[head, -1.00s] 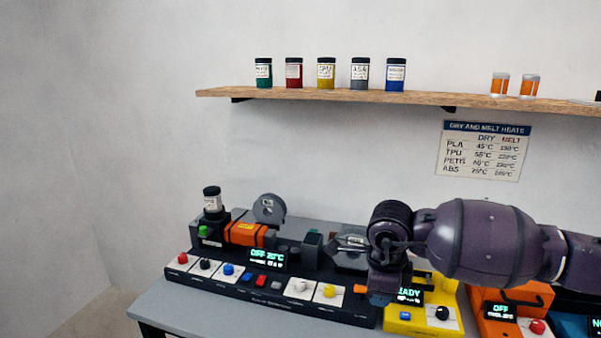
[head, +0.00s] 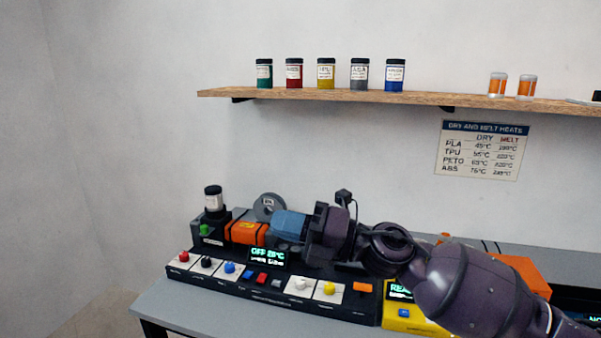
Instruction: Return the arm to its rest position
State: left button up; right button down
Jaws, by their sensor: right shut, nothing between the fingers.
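My right arm comes in from the lower right. Its right gripper (head: 283,225), with a blue front part, points left above the back of the long black console (head: 330,308). The gripper is shut and nothing shows held in it. It hides part of the console's back. My left gripper is not in view.
The console has coloured buttons and a display reading OFF. A yellow machine (head: 400,316) is partly behind my arm. A wooden shelf (head: 430,99) holds several jars above.

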jog(key=w+d+f+m+t+h, duration=0.25)
jog(key=d+f+m+t, duration=0.2)
jog(key=m+t, duration=0.4)
jog(key=w+d+f+m+t+h, duration=0.2)
jog(key=d+f+m+t+h, duration=0.3)
jog(key=m, duration=0.7)
jog(key=s+d+f+m+h, duration=0.3)
jog(key=d+f+m+h, duration=0.5)
jog(key=f, duration=0.4)
jog(key=s+d+f+m+g+h, duration=0.2)
jog(key=s+d+f+m, duration=0.2)
jog(key=s+f, duration=0.7)
jog(key=s+d+f+m+g+h, duration=0.2)
jog(key=s+d+f+m, duration=0.3)
jog(key=s+d+f, duration=0.3)
jog(key=s+f+g, duration=0.1)
jog(key=s+f, duration=0.1)
jog(key=s, duration=0.2)
jog(key=shift+d+f, duration=0.3)
jog(key=shift+f, duration=0.1)
